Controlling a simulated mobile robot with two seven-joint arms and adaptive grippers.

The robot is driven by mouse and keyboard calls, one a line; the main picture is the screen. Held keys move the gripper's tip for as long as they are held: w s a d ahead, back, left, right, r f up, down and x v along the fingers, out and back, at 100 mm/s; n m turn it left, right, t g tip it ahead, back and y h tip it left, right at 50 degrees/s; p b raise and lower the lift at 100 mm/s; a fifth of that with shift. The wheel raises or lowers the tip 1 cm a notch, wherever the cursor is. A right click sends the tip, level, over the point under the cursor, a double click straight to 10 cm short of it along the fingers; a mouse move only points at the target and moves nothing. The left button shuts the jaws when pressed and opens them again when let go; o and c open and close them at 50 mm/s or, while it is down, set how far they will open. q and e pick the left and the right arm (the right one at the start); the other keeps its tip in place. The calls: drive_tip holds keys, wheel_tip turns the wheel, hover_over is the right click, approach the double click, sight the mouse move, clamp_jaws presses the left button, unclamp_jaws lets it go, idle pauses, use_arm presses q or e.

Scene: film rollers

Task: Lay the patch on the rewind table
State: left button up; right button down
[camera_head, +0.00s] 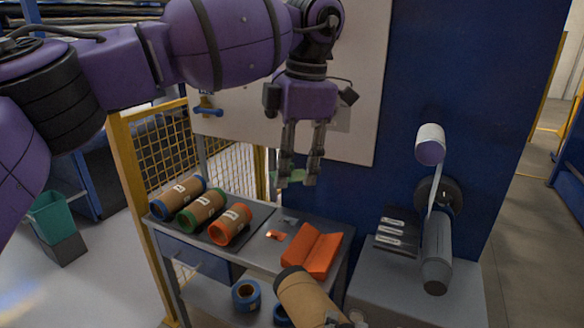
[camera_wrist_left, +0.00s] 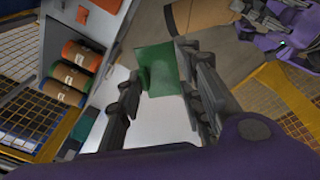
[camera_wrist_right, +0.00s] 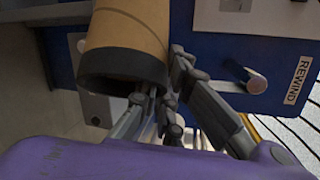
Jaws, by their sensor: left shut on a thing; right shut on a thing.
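A green patch (camera_wrist_left: 158,70) is between the fingertips of my left gripper (camera_wrist_left: 160,72). In the head view my left gripper (camera_head: 299,180) points down with the green patch (camera_head: 289,175) at its tips, in the air behind the cart and in front of the white panel. My right gripper (camera_wrist_right: 160,88) is shut on a brown roll (camera_wrist_right: 127,28) at its black end; the roll (camera_head: 306,299) also shows at the bottom of the head view. A REWIND label (camera_wrist_right: 298,80) is on a blue surface in the right wrist view. I cannot tell which surface in the head view it belongs to.
Three brown rolls with blue, green and orange ends (camera_head: 203,211) lie on the cart (camera_head: 262,262). An orange cradle (camera_head: 312,250) stands at its right. A grey bench (camera_head: 405,305) carries a grey cylinder (camera_head: 437,255); a white roll (camera_head: 430,145) is above it. A yellow mesh fence (camera_head: 160,145) stands behind.

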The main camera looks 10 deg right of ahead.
use_arm(q)
drive_tip(key=shift+r, duration=0.2)
use_arm(e)
drive_tip(key=shift+s+d+r, duration=0.1)
drive_tip(key=shift+s+r, duration=0.05)
drive_tip(key=shift+s, duration=0.25)
